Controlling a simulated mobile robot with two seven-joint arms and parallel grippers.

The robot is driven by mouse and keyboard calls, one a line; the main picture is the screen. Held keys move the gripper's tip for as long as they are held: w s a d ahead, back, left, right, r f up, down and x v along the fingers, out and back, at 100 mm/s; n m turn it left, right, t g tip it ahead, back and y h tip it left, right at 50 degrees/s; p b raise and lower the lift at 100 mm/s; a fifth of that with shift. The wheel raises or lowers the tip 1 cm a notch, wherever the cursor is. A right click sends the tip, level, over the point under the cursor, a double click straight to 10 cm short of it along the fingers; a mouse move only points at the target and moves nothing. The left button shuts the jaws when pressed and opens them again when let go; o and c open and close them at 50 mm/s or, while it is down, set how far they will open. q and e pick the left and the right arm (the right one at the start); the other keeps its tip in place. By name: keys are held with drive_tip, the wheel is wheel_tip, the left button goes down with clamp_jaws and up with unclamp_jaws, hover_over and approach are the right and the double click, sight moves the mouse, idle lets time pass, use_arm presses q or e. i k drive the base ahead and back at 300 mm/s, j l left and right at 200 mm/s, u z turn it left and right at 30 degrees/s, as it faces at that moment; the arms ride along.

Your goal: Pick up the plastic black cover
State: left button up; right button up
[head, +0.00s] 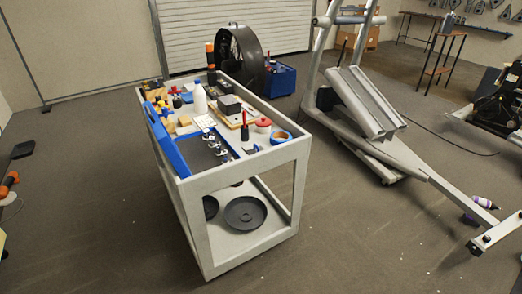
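A large round black cover-like shell (227,48) stands upright at the far end of the grey cart (245,160), partly hidden by things on the cart's top. Black round discs (245,213) lie on the cart's lower shelf, one of them partly hidden. I cannot tell for certain which black piece is the plastic cover. Neither of my grippers can be made out in the head view.
The cart's top holds a white bottle (200,99), blue tape (280,137) and small tools. A grey elliptical frame (400,150) stands right. A blue crate (281,80) sits behind the cart. A flat black object (22,149) lies left. Front floor is mostly clear.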

sight(252, 148)
drive_tip(key=i+z, duration=0.1)
drive_tip(key=z, duration=0.5)
drive_tip(key=i+z, duration=0.3)
drive_tip(key=i, duration=0.3)
drive_tip(key=i+j+z, duration=0.2)
drive_tip(key=i+z, duration=0.15)
drive_tip(key=i, duration=0.2)
